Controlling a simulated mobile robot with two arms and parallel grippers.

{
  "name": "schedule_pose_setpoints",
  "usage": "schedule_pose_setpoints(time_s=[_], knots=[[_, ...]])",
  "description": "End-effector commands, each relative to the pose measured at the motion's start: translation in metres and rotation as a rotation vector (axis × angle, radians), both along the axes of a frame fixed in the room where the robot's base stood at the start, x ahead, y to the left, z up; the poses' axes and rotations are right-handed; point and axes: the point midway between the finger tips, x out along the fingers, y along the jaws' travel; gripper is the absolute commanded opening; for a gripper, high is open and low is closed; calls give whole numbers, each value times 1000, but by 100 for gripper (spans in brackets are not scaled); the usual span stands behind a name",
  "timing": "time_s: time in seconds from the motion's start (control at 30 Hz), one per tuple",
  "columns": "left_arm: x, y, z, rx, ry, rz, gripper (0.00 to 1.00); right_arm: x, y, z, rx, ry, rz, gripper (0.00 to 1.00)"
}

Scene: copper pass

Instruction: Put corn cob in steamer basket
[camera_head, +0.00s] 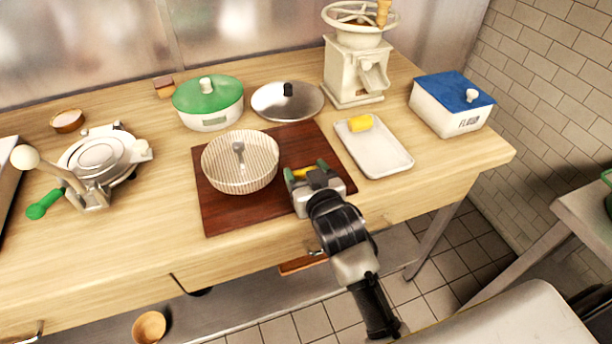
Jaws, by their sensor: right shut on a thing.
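The steamer basket (241,177) is a round, pale ribbed bowl with a small grey post in its middle. It stands on a dark red-brown board and looks empty apart from the post. My right gripper (305,171) is shut on a yellow corn cob (303,173), just right of the basket and over the board. The cob is mostly hidden by the gripper. Another yellow corn piece (360,123) lies at the far end of a white tray (392,166). My left gripper is not in view.
The board (222,222) lies mid-table. A metal lid (287,101), a green-lidded pot (208,101) and a cream grinder (356,71) stand behind. A blue-lidded box (451,103) is at right, a metal press (97,165) at left. Bare table lies front left.

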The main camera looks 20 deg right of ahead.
Motion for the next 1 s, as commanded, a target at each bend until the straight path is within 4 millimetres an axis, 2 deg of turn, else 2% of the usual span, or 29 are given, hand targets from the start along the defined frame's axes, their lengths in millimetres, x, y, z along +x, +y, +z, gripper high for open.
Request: schedule_pose_setpoints(time_s=[0.1, 0.47, 0.5, 0.63, 1.0], knots=[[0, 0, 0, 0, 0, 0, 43, 0, 0, -10, 1, 1, 0, 40], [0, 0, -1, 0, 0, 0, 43, 0, 0, -13, 1, -1, 0, 40], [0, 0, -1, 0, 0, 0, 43, 0, 0, -13, 1, -2, 0, 68], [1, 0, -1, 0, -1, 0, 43, 0, 0, -13, 1, -1, 0, 88], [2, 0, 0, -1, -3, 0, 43, -3, 0, -10, 1, 0, 0, 89]])
